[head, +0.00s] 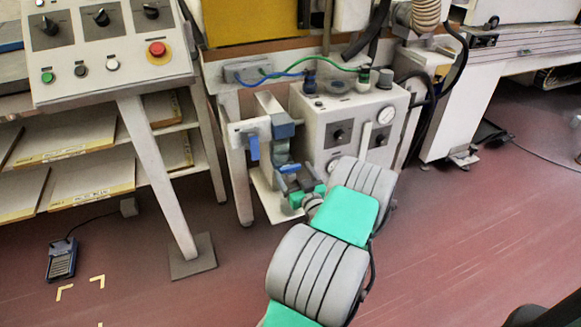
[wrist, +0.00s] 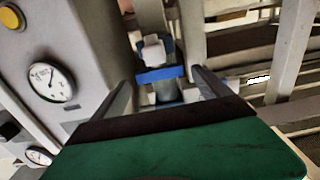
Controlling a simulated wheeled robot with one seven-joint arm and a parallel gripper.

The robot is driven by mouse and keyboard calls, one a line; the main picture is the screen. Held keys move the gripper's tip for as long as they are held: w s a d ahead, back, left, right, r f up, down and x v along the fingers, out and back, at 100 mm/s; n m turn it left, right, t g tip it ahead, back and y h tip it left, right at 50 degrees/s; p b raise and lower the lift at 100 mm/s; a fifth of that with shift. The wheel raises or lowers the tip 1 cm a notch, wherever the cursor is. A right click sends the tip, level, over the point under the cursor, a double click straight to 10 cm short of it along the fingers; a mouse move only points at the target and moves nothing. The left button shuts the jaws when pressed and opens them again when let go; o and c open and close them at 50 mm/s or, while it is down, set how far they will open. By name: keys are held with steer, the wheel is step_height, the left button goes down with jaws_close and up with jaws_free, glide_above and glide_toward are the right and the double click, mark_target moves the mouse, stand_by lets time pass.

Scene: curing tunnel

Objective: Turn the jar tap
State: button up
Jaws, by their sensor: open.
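In the wrist view a tap with a blue handle (wrist: 160,74) lies ahead, between the lines of my two fingers. A pale knob and grey body show behind and below the handle. My gripper (wrist: 163,77) is open, with a gap on each side of the handle; I cannot tell whether the fingertips reach around it. In the head view my gripper (head: 285,182) is low at the front of the grey machine, close to the blue handle (head: 289,168), and partly hides the tap. The jar itself cannot be made out clearly.
A second blue lever (head: 252,147) hangs on a white bracket to the left. The grey machine box (head: 340,115) with gauges and knobs stands close on the right. A control panel (head: 110,45) with a red button is at left, above shelves. The red floor is mostly clear.

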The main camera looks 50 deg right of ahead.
mark_target(291, 169)
steer(key=shift+x, duration=1.55)
steer(key=shift+c, duration=0.4)
